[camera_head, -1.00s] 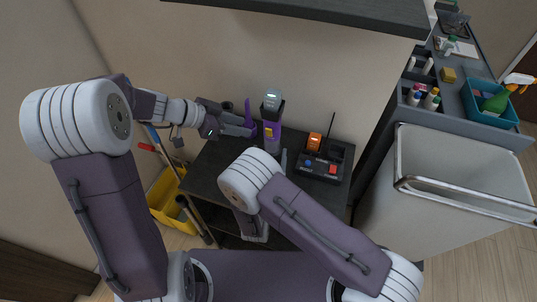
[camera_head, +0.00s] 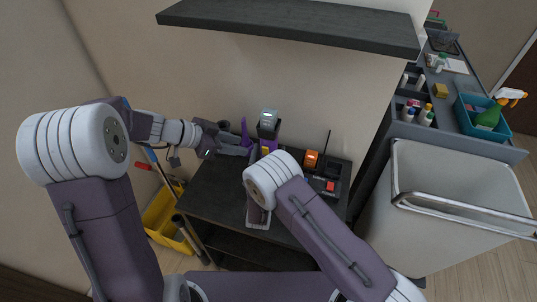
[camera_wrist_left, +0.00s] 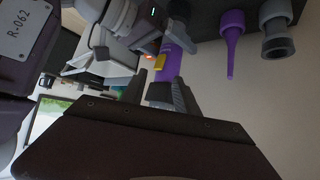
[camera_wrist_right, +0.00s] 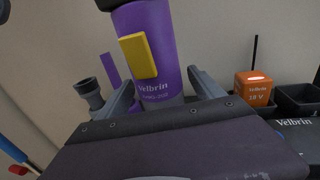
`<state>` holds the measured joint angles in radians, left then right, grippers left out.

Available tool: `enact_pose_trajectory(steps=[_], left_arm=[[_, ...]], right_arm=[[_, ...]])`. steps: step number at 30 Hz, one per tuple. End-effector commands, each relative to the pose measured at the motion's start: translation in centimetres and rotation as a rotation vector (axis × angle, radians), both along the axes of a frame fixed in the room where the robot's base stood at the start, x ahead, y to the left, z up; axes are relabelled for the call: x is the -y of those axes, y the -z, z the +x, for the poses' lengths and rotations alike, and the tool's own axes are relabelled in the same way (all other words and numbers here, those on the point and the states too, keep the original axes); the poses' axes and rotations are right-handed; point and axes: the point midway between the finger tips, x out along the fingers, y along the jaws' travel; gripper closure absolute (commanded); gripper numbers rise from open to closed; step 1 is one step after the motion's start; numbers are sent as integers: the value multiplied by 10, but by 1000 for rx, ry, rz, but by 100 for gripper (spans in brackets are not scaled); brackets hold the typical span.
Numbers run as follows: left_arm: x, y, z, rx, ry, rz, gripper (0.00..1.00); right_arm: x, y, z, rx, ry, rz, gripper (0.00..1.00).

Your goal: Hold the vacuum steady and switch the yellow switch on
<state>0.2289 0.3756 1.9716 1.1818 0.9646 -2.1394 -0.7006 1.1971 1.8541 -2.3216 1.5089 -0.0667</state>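The purple vacuum (camera_head: 277,129) with a grey top (camera_head: 268,118) stands upright on a dark stand against the wall. Its yellow switch (camera_head: 265,149) faces the front. My left gripper (camera_head: 238,146) points at the vacuum from the left. In the left wrist view its fingers (camera_wrist_left: 160,88) are open, with the purple body and the yellow switch (camera_wrist_left: 160,65) just beyond them. My right gripper is hidden behind its arm in the head view. In the right wrist view its fingers (camera_wrist_right: 162,92) are open, one on each side of the vacuum's lower body (camera_wrist_right: 160,80), below the switch (camera_wrist_right: 138,55); contact cannot be told.
A purple nozzle (camera_wrist_left: 232,40) and a grey attachment (camera_wrist_left: 277,30) stand left of the vacuum. An orange battery (camera_head: 311,158) and a charger (camera_head: 325,185) sit to the right. A shelf (camera_head: 290,25) overhangs, a cart (camera_head: 455,180) stands right, a yellow bucket (camera_head: 165,225) left.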

Motion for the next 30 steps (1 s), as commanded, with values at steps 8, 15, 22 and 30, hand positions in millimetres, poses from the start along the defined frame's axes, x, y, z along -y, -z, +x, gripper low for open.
enact_pose_trajectory(steps=[8, 15, 22, 30], left_arm=[[0, 0, 0, 0, 0, 0, 64], [-9, 13, -15, 97, 143, 144, 100], [-10, -18, -57, 334, 424, 429, 100], [-4, -32, -59, 373, 433, 442, 100]], right_arm=[[0, 0, 0, 0, 0, 0, 98], [0, 0, 0, 0, 1, 1, 100], [0, 0, 0, 0, 0, 1, 100], [0, 0, 0, 1, 1, 1, 100]])
